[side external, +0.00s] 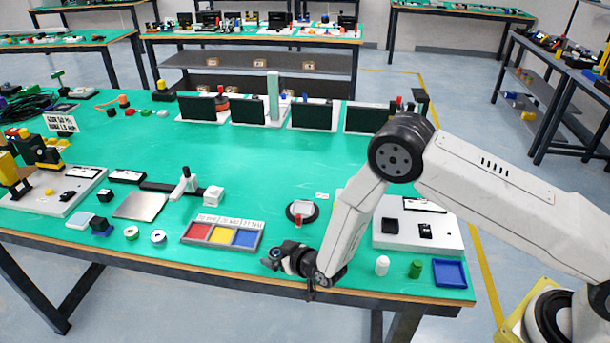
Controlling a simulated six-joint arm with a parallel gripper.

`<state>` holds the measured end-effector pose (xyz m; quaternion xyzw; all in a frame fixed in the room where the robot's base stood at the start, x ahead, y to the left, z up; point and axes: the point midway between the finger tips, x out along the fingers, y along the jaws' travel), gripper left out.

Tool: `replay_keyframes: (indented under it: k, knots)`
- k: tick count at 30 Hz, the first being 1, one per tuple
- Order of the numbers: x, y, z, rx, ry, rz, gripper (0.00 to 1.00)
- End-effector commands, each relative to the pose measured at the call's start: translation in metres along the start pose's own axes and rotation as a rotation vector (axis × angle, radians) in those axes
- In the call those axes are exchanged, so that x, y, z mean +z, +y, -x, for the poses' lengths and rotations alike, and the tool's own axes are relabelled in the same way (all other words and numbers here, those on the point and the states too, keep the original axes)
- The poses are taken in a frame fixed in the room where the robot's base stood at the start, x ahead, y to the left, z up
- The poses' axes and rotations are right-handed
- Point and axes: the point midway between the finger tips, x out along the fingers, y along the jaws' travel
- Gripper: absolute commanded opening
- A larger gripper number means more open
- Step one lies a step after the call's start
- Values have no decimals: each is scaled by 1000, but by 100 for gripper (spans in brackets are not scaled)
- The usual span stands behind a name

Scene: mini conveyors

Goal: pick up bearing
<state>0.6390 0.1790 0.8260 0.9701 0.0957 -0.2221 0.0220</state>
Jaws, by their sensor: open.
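No part shows clearly as the bearing. Two small ring-shaped parts lie on the green table at the left: a pale ring with a green centre (131,233) and a pale ring with a dark centre (158,237). Either could be the bearing; they are too small to tell. My gripper (310,291) is small and dark below my wrist, at the table's front edge, right of both rings and well apart from them. It is open, and I see nothing held in it. My wrist hides part of the table edge.
A tray with red, yellow and blue compartments (222,246) lies just left of my wrist. A round black-rimmed dish (302,220) stands behind it. The table's middle is clear.

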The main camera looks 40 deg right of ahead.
Motion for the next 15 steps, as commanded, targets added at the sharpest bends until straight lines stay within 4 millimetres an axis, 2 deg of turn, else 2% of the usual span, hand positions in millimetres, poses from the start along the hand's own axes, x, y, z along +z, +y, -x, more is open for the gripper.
replay_keyframes:
  k: [12, 13, 15]
  knots:
    - [0, 0, 0, 0, 0, 0, 100]
    - [0, 0, 0, 0, 0, 0, 94]
    - [0, 0, 0, 0, 0, 0, 71]
